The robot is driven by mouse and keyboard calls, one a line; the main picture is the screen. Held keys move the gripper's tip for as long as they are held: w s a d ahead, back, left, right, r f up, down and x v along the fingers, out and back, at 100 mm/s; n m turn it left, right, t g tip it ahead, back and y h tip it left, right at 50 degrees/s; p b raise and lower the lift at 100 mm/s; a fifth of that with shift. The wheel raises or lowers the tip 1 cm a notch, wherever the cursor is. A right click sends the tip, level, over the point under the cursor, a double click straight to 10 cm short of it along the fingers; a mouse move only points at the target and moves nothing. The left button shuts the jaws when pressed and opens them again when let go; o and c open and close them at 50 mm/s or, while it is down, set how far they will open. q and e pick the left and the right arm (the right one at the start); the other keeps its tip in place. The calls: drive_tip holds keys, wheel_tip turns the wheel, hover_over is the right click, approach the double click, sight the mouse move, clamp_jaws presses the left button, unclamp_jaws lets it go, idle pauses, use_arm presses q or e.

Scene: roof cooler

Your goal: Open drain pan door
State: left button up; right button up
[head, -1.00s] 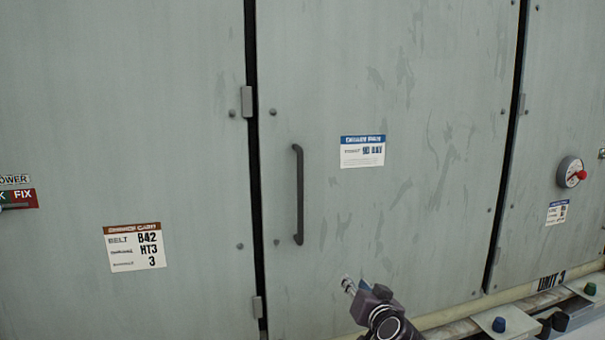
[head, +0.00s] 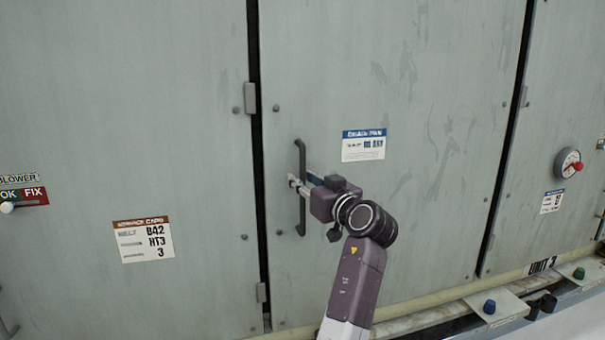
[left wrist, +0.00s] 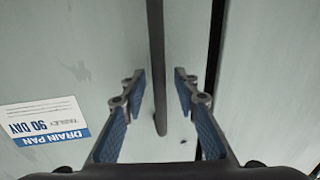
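The drain pan door (head: 430,90) is a tall grey-green panel, standing shut in its frame. It bears a blue-and-white drain pan label (head: 363,146), also seen in the left wrist view (left wrist: 45,122). A dark vertical bar handle (head: 302,218) is near the door's left edge. My left gripper (head: 301,184) is at the handle's middle. In the left wrist view, its blue-padded fingers (left wrist: 158,80) are spread on either side of the handle (left wrist: 156,45), with visible gaps. My right gripper is not in view.
A neighbouring panel (head: 130,90) with a service label (head: 143,241) and blower switch (head: 8,207) is at left. A gauge (head: 568,162) is on the right panel. A low ledge with coloured knobs (head: 489,306) runs along the bottom right.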

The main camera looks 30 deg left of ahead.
use_arm(q)
drive_tip(key=shift+w+a, duration=0.15)
drive_tip(key=shift+c, duration=0.5)
clamp_jaws()
drive_tip(key=shift+f, duration=0.1)
